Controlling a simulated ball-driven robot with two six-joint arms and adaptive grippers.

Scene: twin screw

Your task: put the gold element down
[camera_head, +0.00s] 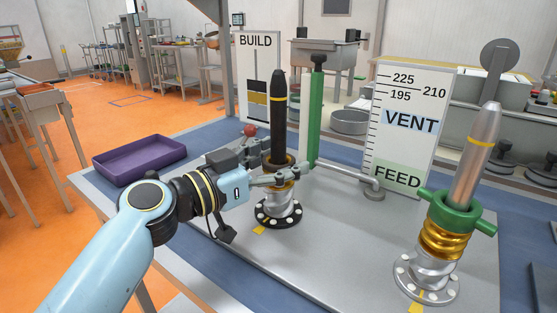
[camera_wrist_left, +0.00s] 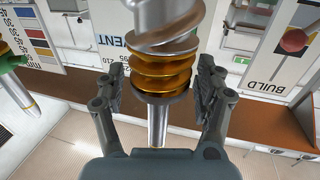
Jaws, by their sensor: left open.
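The gold element (camera_head: 283,184) sits on the left upright shaft (camera_head: 278,120), which looks black with a yellow band in the head view. It rests above a silver screw element and a round flange (camera_head: 278,215). In the left wrist view the gold element (camera_wrist_left: 163,72) is a ribbed gold screw between my fingers, touching the silver screw piece (camera_wrist_left: 165,22). My left gripper (camera_head: 276,170) is open around it, and in the wrist view the fingers (camera_wrist_left: 160,85) stand on both sides with gaps. Fingers partly hide the element in the head view. My right gripper is not in view.
A second shaft (camera_head: 475,150) at the right carries a green handled collar (camera_head: 455,215) above gold ribs. A green post (camera_head: 315,115) stands close behind the left shaft. A purple tray (camera_head: 140,160) lies at the left. BUILD (camera_head: 257,60) and VENT/FEED (camera_head: 408,95) boards stand behind.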

